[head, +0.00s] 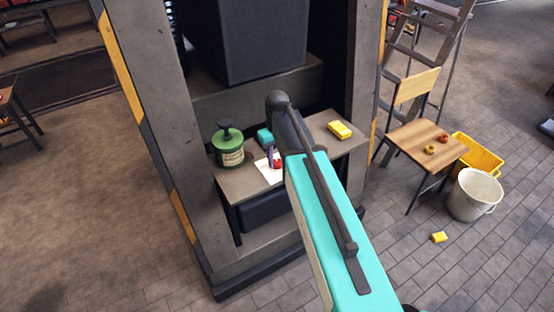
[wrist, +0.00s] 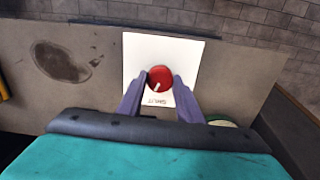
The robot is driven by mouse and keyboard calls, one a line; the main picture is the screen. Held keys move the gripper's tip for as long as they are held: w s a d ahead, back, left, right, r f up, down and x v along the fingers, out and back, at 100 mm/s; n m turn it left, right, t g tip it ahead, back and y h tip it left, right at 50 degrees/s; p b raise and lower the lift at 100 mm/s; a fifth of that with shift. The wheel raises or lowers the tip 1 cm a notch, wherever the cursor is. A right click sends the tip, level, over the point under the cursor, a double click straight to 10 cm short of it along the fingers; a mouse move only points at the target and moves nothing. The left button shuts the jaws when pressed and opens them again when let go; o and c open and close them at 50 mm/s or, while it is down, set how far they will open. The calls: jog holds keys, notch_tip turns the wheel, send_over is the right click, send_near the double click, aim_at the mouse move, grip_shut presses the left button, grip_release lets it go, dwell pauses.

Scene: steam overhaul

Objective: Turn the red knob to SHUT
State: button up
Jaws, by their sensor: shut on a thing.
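The red knob (wrist: 160,76) sits on a white plate (wrist: 190,58) in the wrist view. A short pale mark on the knob points down and slightly left, towards small dark lettering (wrist: 157,100) on the plate that appears to read SHUT. My gripper (wrist: 161,82) has its purple fingers on either side of the knob, shut on it. In the head view the red knob (head: 278,164) and white plate (head: 267,173) show on the bench, partly hidden by my arm and gripper (head: 273,160).
Uprights flank the bench. A chair (head: 428,142), yellow crate (head: 480,154), white bucket (head: 473,196) and ladder (head: 425,50) stand right.

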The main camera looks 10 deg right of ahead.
aim_at(277, 162)
jog(key=shift+n, duration=2)
jog(key=o, duration=1)
jog(key=shift+o, duration=0.2)
jog(key=shift+r, duration=0.2)
notch_tip(277, 162, up, 14)
jog(key=b, duration=0.3)
jog(key=shift+f, duration=0.25)
jog(key=shift+s+f, duration=0.1)
